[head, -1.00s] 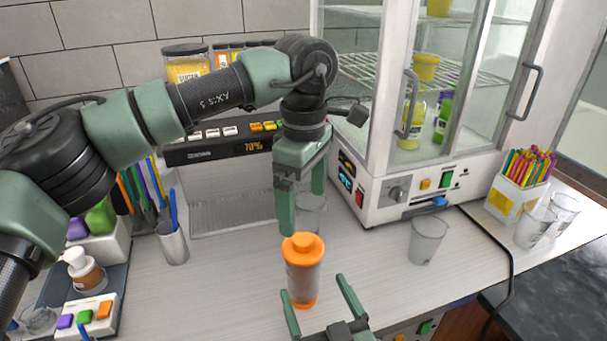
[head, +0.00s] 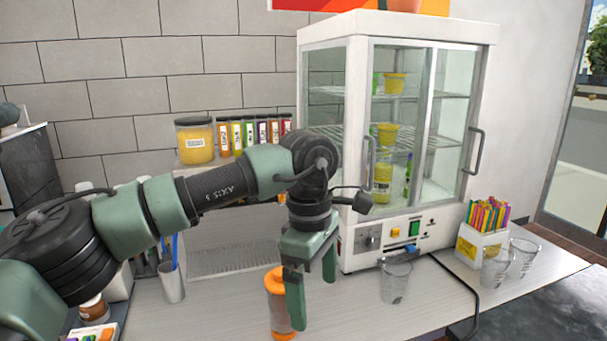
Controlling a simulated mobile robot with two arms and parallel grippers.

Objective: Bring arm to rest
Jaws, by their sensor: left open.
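My left arm comes in from the left and bends down at the middle of the head view. Its left gripper (head: 312,285) points downward, open and with nothing between its fingers. An orange-lidded clear shaker (head: 279,303) stands on the counter (head: 225,315), partly hidden behind the left gripper's near finger. I cannot tell from this view whether they touch. My right gripper is out of the picture.
A glass display cabinet (head: 410,28) with yellow tubs stands at the back. Clear cups (head: 396,281) and a holder of coloured straws (head: 482,246) stand at the right. A metal cup (head: 172,284) stands at left. Jars and tubes line the wall shelf. A black cable crosses the counter.

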